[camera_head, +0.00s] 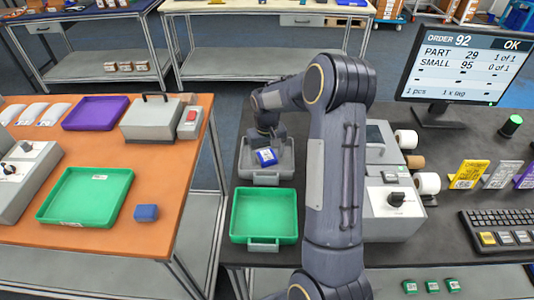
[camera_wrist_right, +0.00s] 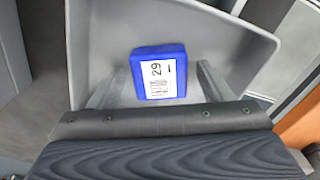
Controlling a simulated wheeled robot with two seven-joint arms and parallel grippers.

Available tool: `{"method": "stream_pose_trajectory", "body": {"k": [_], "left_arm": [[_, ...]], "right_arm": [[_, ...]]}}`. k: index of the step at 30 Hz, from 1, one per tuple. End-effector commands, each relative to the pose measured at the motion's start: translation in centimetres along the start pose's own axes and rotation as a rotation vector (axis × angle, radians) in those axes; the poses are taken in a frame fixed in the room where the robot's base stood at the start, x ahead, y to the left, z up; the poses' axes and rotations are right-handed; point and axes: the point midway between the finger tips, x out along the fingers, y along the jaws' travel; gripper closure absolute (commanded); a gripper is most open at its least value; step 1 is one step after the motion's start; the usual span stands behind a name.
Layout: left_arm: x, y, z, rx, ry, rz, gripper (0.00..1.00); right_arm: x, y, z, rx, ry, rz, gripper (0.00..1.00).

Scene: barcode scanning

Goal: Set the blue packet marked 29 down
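The blue packet marked 29 (camera_head: 266,157) lies in the grey tray (camera_head: 262,175) at the left of the dark table. In the right wrist view the packet (camera_wrist_right: 158,74) shows its white label with 29 and a barcode, and the grey tray (camera_wrist_right: 95,30) is around it. My right gripper (camera_wrist_right: 163,82) is over the tray with one finger on each side of the packet. The fingers look spread, with a gap at the packet's right side. In the head view the right gripper (camera_head: 266,140) is partly hidden by its own arm. My left gripper is not in view.
A green tray (camera_head: 235,215) stands right in front of the grey tray. A grey device (camera_head: 395,215) with paper rolls is to the right. The monitor (camera_head: 465,60) reads order 92, part 29 1 of 1, small 95 0 of 1. An orange table (camera_head: 150,180) stands left across a gap.

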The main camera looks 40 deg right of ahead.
Motion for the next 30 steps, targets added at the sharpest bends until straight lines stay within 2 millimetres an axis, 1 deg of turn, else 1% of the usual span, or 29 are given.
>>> {"method": "stream_pose_trajectory", "body": {"k": [7,9,11,14,21,24,27,30], "left_arm": [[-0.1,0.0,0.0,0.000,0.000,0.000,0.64],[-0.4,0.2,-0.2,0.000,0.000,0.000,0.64],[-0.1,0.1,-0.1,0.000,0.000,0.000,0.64],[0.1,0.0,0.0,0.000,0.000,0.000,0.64],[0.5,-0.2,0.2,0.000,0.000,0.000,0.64],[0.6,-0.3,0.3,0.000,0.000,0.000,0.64],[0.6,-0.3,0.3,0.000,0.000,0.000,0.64],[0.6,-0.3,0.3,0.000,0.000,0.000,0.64]], "right_arm": [[-0.1,0.0,0.0,0.000,0.000,0.000,0.28],[-0.6,0.0,0.0,0.000,0.000,0.000,0.28],[-0.9,0.0,-0.1,0.000,0.002,0.000,0.28],[-2.5,0.0,-0.1,0.001,0.004,0.000,0.28],[-7.8,0.0,-0.1,0.001,0.005,-0.001,0.28],[-9.6,0.0,-0.1,0.001,0.004,-0.001,0.28],[-11.1,0.0,-0.1,0.001,0.003,0.000,0.28],[-11.9,0.0,0.0,0.000,0.002,-0.001,0.28]]}}
